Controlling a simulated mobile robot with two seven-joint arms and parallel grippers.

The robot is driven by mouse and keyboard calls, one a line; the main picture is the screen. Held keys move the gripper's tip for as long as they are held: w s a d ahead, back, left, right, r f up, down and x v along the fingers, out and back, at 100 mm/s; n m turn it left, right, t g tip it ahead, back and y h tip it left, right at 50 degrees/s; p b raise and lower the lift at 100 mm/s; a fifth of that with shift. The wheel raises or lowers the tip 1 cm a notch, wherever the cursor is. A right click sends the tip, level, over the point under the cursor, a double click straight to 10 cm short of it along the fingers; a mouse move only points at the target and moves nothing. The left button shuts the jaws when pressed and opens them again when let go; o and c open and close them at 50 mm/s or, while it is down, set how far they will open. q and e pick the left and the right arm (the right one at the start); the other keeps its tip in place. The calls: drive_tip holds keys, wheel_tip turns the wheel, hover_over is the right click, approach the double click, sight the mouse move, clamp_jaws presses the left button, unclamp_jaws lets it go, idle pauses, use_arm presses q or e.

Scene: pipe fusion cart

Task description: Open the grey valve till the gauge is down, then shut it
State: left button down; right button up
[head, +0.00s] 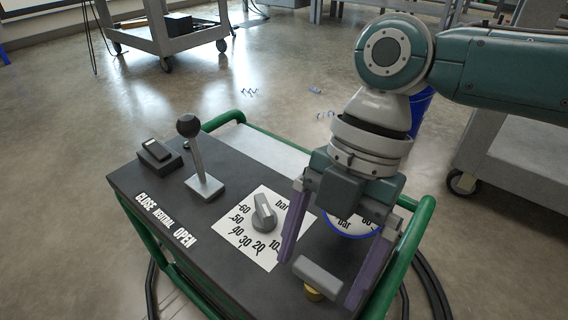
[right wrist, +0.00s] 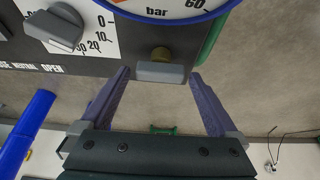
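The grey valve (head: 318,282) is a flat grey bar handle on a brass stem at the cart panel's near right corner. It also shows in the right wrist view (right wrist: 160,72). My right gripper (head: 322,275) is open, with one purple finger on each side of the handle and gaps visible to both in the right wrist view (right wrist: 157,82). The blue-rimmed gauge (head: 352,232) is partly hidden behind the gripper in the head view. In the right wrist view only its lower edge (right wrist: 165,12) shows, so I cannot read it. My left gripper is out of view.
The dark panel also holds a grey dial knob (head: 264,212) on a white scale, a black-balled lever (head: 190,130) and a small black switch box (head: 157,153). Green rails (head: 410,245) edge the cart. A blue bucket (head: 421,105) stands behind my right arm.

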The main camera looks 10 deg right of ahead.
drive_tip(key=shift+d+r, duration=0.1)
drive_tip(key=shift+r, duration=0.25)
drive_tip(key=p+v, duration=0.4)
drive_tip(key=v, duration=0.5)
drive_tip(key=shift+w+r+p, duration=0.1)
drive_tip(key=shift+w+p, duration=0.05)
drive_tip(key=shift+p, duration=0.25)
